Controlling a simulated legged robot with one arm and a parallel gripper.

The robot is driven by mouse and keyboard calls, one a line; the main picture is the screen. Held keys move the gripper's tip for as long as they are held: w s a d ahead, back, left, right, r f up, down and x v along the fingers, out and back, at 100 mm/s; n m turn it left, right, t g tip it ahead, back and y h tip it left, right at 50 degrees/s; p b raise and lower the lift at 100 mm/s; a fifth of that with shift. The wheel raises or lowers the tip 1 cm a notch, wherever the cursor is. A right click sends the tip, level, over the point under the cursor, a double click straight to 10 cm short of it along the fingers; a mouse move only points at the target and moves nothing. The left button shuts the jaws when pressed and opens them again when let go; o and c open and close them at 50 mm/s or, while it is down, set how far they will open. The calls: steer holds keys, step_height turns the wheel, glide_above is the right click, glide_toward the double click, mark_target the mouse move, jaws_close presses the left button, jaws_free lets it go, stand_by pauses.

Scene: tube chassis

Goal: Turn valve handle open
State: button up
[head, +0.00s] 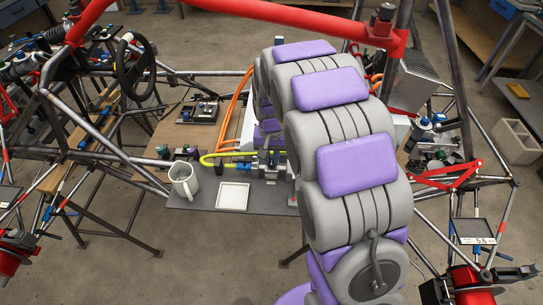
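My own large grey and purple arm fills the middle right of the head view and reaches away over the bench. Its far end is hidden behind its nearer links, and I cannot make out my gripper. A yellow hose (228,154) curves over the grey bench top and ends near a small metal fitting assembly (268,160) close to the arm. A blue part (246,168) sits beside this assembly. I cannot clearly pick out the valve handle or tell its position; it may be among these fittings or behind my arm.
A white mug (183,182) and a square white tray (233,196) stand on the grey bench top (212,203). Red and grey chassis tubes surround the bench, with a red tube (250,14) across the top. A black steering wheel (134,70) is at left. Orange hoses (233,108) run behind.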

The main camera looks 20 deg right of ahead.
jaws_close()
steer(key=shift+r+n+p, duration=0.1)
steer(key=shift+n+p, duration=0.2)
steer(key=shift+p, duration=0.05)
steer(key=shift+r+n+p, duration=0.1)
steer(key=shift+n+p, duration=0.8)
steer(key=n+p, duration=0.4)
steer(key=n, duration=0.2)
steer(key=shift+p, duration=0.4)
steer(key=n+p, duration=0.3)
steer(key=n, duration=0.2)
steer(key=shift+n+p, duration=0.3)
steer(key=shift+n, duration=0.1)
steer(key=shift+w+n+p, duration=0.1)
steer(key=shift+n+p, duration=1)
steer(key=shift+n, duration=0.7)
steer(key=o, duration=0.6)
jaws_free()
